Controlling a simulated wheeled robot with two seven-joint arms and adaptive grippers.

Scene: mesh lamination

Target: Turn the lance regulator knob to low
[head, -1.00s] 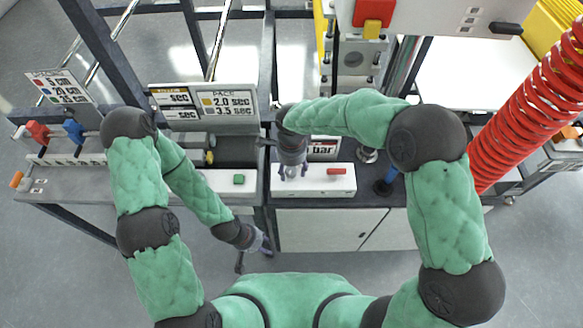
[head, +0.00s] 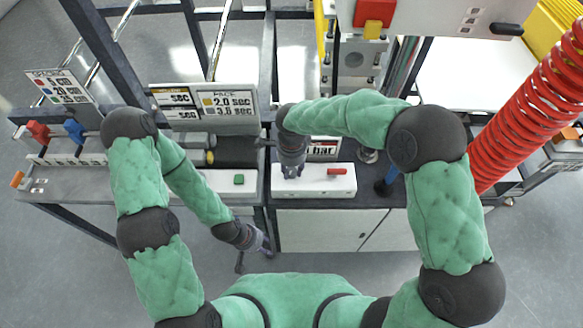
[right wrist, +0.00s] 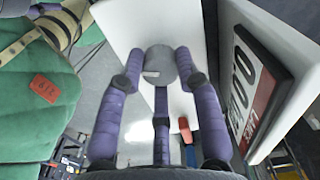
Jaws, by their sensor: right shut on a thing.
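The regulator knob (right wrist: 161,64) is a grey cylinder with a short white mark, on a white box (head: 325,182). In the right wrist view, the purple fingers of my right gripper (right wrist: 160,76) are closed around it, touching its sides. In that view the white mark lies near the knob's lower left. In the head view my right gripper (head: 291,172) is over the box's left part and hides the knob. My left gripper (head: 256,246) hangs low in front of the bench, away from the box; its fingers are too small to read.
A red piece (head: 337,171) sits on the box beside the knob. A green button (head: 239,179) is on a panel to the left. A blue-handled item (head: 386,183) stands right of the box.

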